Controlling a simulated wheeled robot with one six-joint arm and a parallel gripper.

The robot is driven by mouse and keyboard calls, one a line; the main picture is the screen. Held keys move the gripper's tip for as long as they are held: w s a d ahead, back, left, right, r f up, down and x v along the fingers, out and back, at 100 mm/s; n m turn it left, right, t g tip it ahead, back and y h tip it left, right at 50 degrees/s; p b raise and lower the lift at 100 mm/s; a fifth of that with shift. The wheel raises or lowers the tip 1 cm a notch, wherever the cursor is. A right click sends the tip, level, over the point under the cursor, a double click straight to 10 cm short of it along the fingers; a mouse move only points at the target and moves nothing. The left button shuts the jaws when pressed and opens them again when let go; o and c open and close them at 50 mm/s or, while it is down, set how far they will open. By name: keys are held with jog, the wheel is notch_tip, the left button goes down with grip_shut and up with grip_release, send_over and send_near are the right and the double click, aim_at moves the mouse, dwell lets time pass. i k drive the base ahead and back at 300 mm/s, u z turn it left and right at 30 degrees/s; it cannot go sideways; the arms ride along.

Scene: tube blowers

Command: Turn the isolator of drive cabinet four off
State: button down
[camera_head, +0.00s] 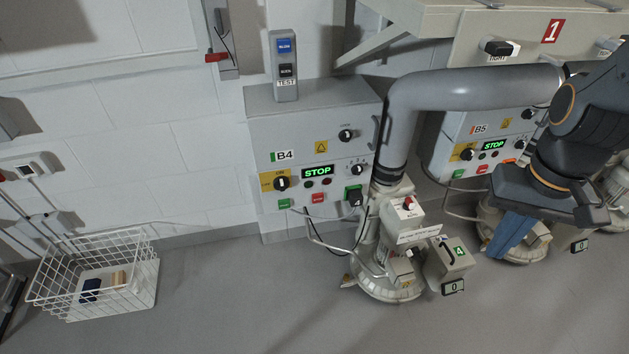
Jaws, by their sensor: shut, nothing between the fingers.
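Drive cabinet B4 (258,134) is a grey box against the wall, left of the middle. Its likely isolator is a black rotary knob (281,184) on a yellow plate at the left of the front. A pale mark on the knob looks about upright, but the lettering is too small to read. The display (318,172) beside it reads STOP in green. My gripper (506,242) has blue fingers, points down in front of cabinet B5, and is shut and empty. It is well to the right of the B4 isolator and touches nothing that I can see.
Cabinet B5 (447,146) stands behind my arm. A blower with a thick grey pipe (450,90) stands between B4 and my gripper. A white wire basket (148,285) is at lower left.

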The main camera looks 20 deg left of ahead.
aim_at(281, 183)
jog(key=u, duration=0.2)
jog(key=k, duration=0.9)
jog(key=u, duration=0.9)
jog(key=i, duration=0.5)
jog(key=z, duration=0.05)
